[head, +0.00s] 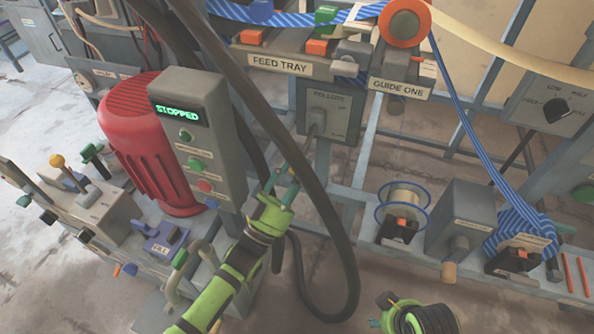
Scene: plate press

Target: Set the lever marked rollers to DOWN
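The lever box marked rollers (345,105) hangs below the feed tray at upper centre. Its small lettering is blurred, and I cannot make out which end reads DOWN. A grey lever (317,122) sticks out from the left part of its face and points downward; its lower end is hard to make out. My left gripper (280,184) is just below and left of the lever, its fingers spread apart with nothing clearly between them. I see no clear contact with the lever. My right gripper (383,311) is low at the bottom edge; its fingers are mostly hidden.
A thick dark hose (283,150) loops down close beside my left gripper. A grey control box (205,140) reading STOPPED and a red motor (150,140) stand to the left. The guide one plate (400,88), a spool (404,205) and a blue striped web (475,140) are to the right.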

